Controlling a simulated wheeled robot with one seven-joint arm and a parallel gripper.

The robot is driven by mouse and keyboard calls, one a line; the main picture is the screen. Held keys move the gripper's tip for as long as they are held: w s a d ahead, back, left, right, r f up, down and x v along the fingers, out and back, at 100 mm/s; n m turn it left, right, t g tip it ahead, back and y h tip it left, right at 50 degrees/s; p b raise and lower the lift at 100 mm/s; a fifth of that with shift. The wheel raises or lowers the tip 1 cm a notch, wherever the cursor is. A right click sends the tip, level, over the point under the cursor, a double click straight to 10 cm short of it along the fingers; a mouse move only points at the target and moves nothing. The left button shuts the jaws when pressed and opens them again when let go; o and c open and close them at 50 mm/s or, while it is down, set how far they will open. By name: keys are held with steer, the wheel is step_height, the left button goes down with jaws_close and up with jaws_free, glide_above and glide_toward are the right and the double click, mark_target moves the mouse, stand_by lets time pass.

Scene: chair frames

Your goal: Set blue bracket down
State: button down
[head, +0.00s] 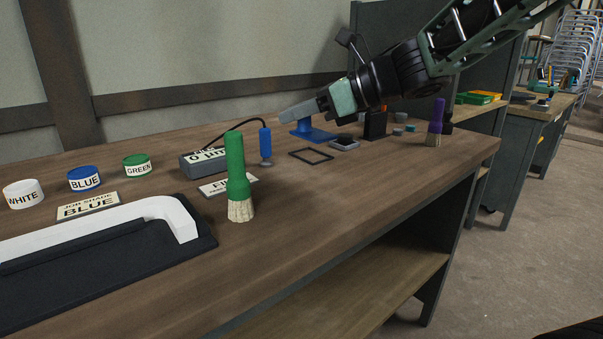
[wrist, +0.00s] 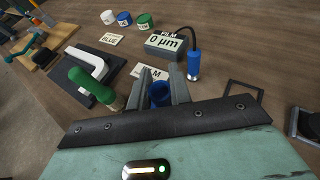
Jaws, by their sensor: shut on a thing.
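The blue bracket (head: 314,134) is under my gripper's fingers in the head view, with its flat base low at the tabletop. I cannot tell for sure whether the base touches the table. My gripper (head: 284,115) reaches in from the upper right and is shut on the bracket. In the wrist view my gripper (wrist: 158,78) has the blue bracket (wrist: 159,97) between its two grey fingers. Part of the bracket is hidden by the fingers and the gripper body.
A black square outline (head: 311,156) lies in front of the bracket. The film gauge (head: 205,161) with its blue probe (head: 265,143) stands to the left. A green-handled brush (head: 237,175), a purple-handled brush (head: 436,120) and a grey device (head: 344,144) are nearby.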

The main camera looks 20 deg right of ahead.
steer(key=b, duration=0.2)
glide_above(298, 181)
step_height(298, 181, down, 4)
steer(key=shift+f, duration=0.25)
steer(key=shift+f+b, duration=0.6)
steer(key=shift+f, duration=2)
steer(key=c, duration=1.3)
jaws_free()
steer(key=shift+f, duration=0.1)
steer(key=shift+s+d+r, duration=0.2)
steer(key=shift+d+r, duration=0.05)
steer(key=shift+r, duration=0.05)
steer(key=p+v, duration=0.2)
steer(key=v, duration=0.9)
steer(key=shift+s+d, duration=0.1)
steer(key=shift+s, duration=0.05)
